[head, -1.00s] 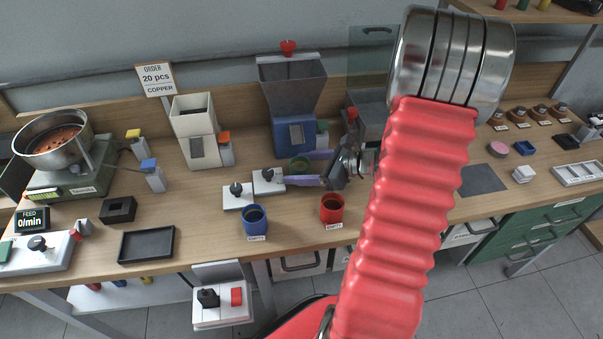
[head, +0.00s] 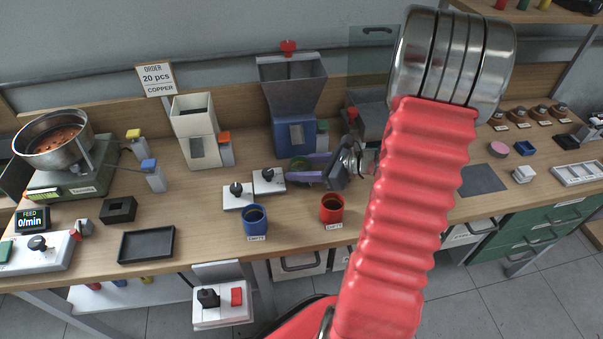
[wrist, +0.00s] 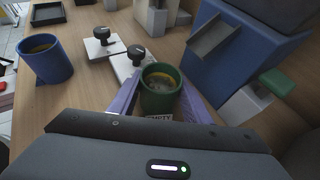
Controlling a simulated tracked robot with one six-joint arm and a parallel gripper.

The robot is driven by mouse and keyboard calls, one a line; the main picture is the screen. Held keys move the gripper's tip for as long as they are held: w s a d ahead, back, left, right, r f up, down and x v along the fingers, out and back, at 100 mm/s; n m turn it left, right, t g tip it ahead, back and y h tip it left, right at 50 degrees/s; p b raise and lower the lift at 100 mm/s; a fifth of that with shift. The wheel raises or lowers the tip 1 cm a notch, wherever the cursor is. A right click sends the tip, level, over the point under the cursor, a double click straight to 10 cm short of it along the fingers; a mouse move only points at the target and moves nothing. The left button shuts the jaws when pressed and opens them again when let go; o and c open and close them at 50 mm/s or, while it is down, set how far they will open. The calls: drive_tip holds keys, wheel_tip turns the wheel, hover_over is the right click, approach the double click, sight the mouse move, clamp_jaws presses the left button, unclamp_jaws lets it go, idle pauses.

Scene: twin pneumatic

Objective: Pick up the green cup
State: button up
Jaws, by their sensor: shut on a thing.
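The green cup (wrist: 161,97) stands upright between the two purple fingers of my gripper (wrist: 155,98) in the wrist view. The fingers are shut on it, one on each side. Its inside shows a yellowish band and a grey bottom, and a label with "EMPTY" shows at its front. In the head view the green cup (head: 300,164) is mostly hidden behind the fingers of my gripper (head: 302,170), in front of the blue hopper machine (head: 295,135). I cannot tell whether the cup touches the table.
White switch boxes with black knobs (head: 268,182) sit just left of the cup. A blue cup (head: 255,220) and a red cup (head: 332,208) stand near the table's front edge. The blue machine's chute (wrist: 213,42) is close beside the cup.

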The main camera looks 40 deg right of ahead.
drive_tip(key=c, duration=0.3)
